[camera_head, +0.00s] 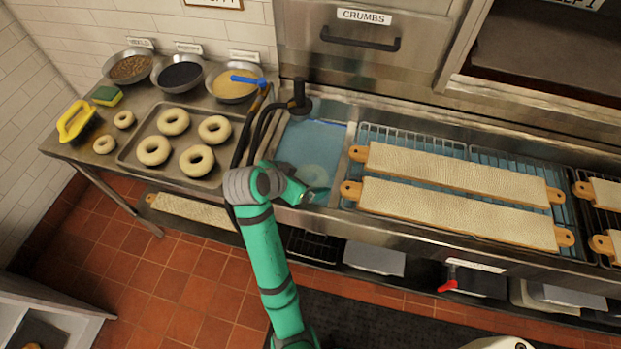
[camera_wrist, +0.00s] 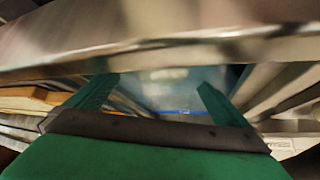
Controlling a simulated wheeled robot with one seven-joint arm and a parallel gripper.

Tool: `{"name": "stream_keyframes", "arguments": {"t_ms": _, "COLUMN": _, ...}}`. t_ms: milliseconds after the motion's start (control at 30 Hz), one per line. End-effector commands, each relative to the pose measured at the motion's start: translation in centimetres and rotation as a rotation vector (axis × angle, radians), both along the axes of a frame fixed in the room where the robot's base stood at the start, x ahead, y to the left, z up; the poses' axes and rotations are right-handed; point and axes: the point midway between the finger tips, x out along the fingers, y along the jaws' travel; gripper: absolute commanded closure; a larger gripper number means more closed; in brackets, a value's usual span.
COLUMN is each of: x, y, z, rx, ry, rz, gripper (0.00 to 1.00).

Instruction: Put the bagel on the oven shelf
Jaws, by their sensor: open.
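Several pale bagels (camera_head: 153,151) lie on a metal tray (camera_head: 128,160) on the left counter. A faint ring, probably a bagel (camera_head: 316,173), shows in the blue water of the kettle (camera_head: 300,145). My gripper (camera_head: 306,197) is at the kettle's near edge, close to that ring. In the wrist view my gripper (camera_wrist: 152,88) has its two green fingers apart, with bluish water between them and no bagel clearly visible. The oven shelf (camera_head: 540,55) is a dark surface in the opening at the upper right; a cut-off label above it ends in "1".
Two covered boards (camera_head: 458,168) lie on racks right of the kettle. Bowls of toppings (camera_head: 179,76) stand behind the tray. A black tap (camera_head: 299,98) rises at the kettle's back. A steel rim (camera_wrist: 150,55) crosses the wrist view. A drawer marked CRUMBS (camera_head: 365,60) is behind.

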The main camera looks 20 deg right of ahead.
Motion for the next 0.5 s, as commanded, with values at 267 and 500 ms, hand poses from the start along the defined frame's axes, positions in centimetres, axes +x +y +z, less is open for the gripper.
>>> {"name": "stream_keyframes", "arguments": {"t_ms": 267, "x": 1.3, "y": -1.9, "z": -2.8, "rx": 0.000, "ry": 0.002, "rz": 0.002, "gripper": 0.00}}
{"name": "stream_keyframes", "arguments": {"t_ms": 500, "x": 1.6, "y": -2.2, "z": -3.2, "rx": 0.001, "ry": -0.001, "rz": 0.003, "gripper": 0.00}}
